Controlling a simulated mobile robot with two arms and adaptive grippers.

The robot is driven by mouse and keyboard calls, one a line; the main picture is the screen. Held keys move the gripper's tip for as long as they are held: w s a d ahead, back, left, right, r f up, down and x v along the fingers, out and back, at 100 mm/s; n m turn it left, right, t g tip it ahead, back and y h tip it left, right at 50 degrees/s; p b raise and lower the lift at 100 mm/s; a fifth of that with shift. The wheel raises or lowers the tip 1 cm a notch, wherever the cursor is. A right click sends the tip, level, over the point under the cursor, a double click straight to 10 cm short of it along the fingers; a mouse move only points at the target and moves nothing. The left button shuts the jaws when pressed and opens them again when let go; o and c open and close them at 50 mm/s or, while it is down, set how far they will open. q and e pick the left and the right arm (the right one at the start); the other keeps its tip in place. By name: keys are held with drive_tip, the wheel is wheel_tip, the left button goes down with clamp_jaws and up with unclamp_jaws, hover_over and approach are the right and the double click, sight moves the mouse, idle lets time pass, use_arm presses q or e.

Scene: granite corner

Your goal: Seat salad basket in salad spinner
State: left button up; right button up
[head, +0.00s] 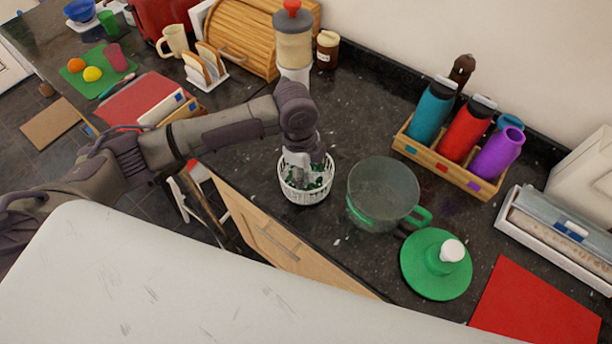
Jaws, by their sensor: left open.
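The salad basket (308,197), white and slatted with green leaves inside, stands on the dark granite counter near its front edge. My left gripper (304,174) points down into the top of the basket with its jaws open. The fingertips are partly hidden by the basket and leaves, so I cannot tell whether they touch it. The salad spinner (384,188), a clear bowl with a green handle, stands just right of the basket, apart from it. The spinner's green lid (428,277) with a white knob lies on the counter in front of the bowl. My right gripper is not in view.
A wooden crate (450,174) of bottles stands behind the spinner to the right. A red mat (535,308) lies right of the lid. A bread box (240,38), a small brown jar (327,50) and a toast rack (206,78) stand at the back left.

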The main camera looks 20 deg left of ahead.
use_arm(q)
clamp_jaws()
drive_tip(key=shift+r, duration=0.15)
